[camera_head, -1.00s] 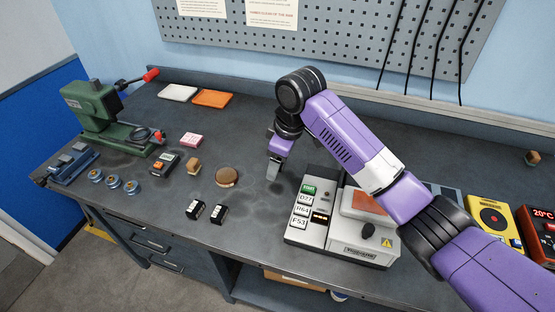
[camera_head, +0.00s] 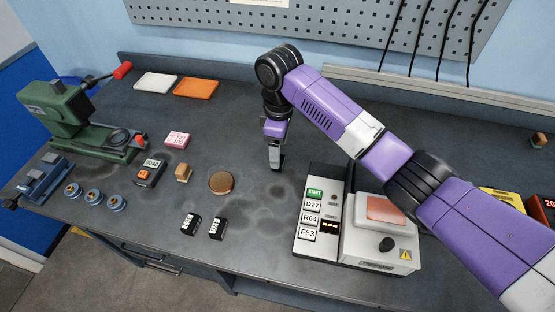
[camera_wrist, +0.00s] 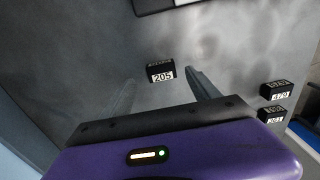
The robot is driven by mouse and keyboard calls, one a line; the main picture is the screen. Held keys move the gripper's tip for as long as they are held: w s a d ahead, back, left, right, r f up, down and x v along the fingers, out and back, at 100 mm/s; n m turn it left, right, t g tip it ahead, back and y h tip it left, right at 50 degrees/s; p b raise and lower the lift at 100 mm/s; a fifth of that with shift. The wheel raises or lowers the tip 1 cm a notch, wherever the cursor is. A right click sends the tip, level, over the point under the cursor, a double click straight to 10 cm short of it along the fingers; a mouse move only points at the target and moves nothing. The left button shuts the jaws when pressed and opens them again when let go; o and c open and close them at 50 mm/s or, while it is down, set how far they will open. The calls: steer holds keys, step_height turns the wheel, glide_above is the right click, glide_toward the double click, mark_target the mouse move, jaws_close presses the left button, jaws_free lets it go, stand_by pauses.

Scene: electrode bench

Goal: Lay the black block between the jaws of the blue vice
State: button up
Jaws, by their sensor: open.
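The blue vice (camera_head: 48,180) sits at the bench's left end, its jaws seen small and with nothing visible between them. My gripper (camera_head: 275,158) points down over the middle of the bench, left of the grey-white machine. In the wrist view my gripper (camera_wrist: 160,80) is open, and a black block (camera_wrist: 160,72) labelled 205 shows between its fingers, untouched as far as I can tell. In the head view this block is hidden or merges with the dark fingertips. Two other black blocks (camera_head: 190,223) (camera_head: 217,228) lie near the front edge, also at right in the wrist view.
The grey-white machine (camera_head: 380,245) stands just right of my gripper. Between gripper and vice lie a round brown disc (camera_head: 221,182), a wooden block (camera_head: 183,172), a small meter (camera_head: 149,172) and blue round pieces (camera_head: 93,197). A green press (camera_head: 60,120) stands behind the vice.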

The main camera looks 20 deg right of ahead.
steer(key=shift+a+f+p, duration=0.1)
steer(key=shift+f+p, duration=0.3)
steer(key=shift+f, duration=1.7)
steer(key=shift+s, duration=0.1)
steer(key=shift+c, duration=0.2)
jaws_close()
steer(key=shift+r, duration=0.1)
step_height(320, 180, up, 20)
